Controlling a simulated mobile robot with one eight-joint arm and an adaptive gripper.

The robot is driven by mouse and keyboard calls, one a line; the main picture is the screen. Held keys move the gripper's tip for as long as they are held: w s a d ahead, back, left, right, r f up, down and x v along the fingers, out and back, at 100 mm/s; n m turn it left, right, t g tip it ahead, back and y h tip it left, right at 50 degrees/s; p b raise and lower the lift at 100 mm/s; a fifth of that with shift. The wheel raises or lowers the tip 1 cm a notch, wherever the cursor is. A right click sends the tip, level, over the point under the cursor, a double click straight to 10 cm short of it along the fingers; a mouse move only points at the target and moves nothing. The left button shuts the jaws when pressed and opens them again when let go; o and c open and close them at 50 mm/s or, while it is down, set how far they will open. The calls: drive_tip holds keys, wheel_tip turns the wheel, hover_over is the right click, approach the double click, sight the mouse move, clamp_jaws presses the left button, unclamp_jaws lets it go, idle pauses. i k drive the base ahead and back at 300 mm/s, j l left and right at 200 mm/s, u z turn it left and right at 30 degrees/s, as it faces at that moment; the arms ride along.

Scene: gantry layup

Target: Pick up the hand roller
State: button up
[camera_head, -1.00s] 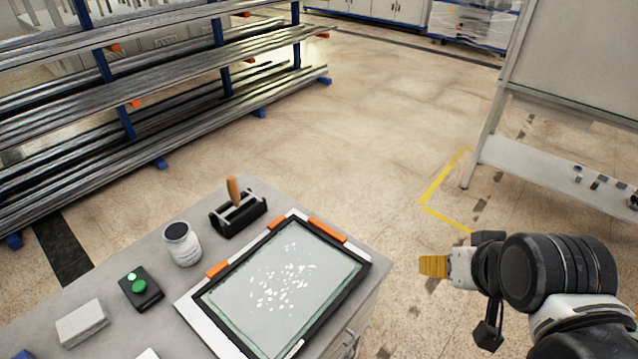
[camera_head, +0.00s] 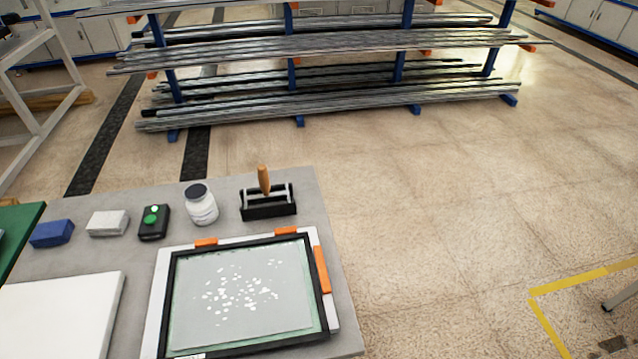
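The hand roller stands at the back right of the grey table in the head view, with its wooden handle (camera_head: 264,180) pointing up. Its lower part sits in or on a black holder (camera_head: 268,208), and I cannot make out the roller's drum clearly. My gripper does not show in the current view.
A white jar with a dark lid (camera_head: 201,206) stands just left of the holder. A black-framed glass panel (camera_head: 173,305) with orange clamps lies in front. A black box with green buttons (camera_head: 153,222), a grey block (camera_head: 107,223) and a blue block (camera_head: 52,233) stand left.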

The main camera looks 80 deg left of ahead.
sight(263, 177)
drive_tip(key=i+j+u, duration=0.1)
drive_tip(key=i+u, duration=0.8)
drive_tip(key=i+l+u, duration=0.2)
drive_tip(key=i+u, duration=0.25)
drive_tip(key=i+l+u, duration=0.3)
drive_tip(key=u, duration=0.2)
drive_tip(key=i+j+u, duration=0.2)
drive_tip(key=u, duration=0.25)
drive_tip(key=i+j+u, duration=0.1)
drive_tip(key=i+u, duration=0.15)
drive_tip(key=u, duration=0.2)
drive_tip(key=i+u, duration=0.25)
drive_tip(key=u, duration=0.2)
drive_tip(key=i+u, duration=0.25)
drive_tip(key=u, duration=0.2)
drive_tip(key=i+l+u, duration=0.1)
drive_tip(key=i+u, duration=0.15)
drive_tip(key=u, duration=0.15)
drive_tip(key=i+j+u, duration=0.1)
drive_tip(key=i+u, duration=0.35)
drive_tip(key=i, duration=0.05)
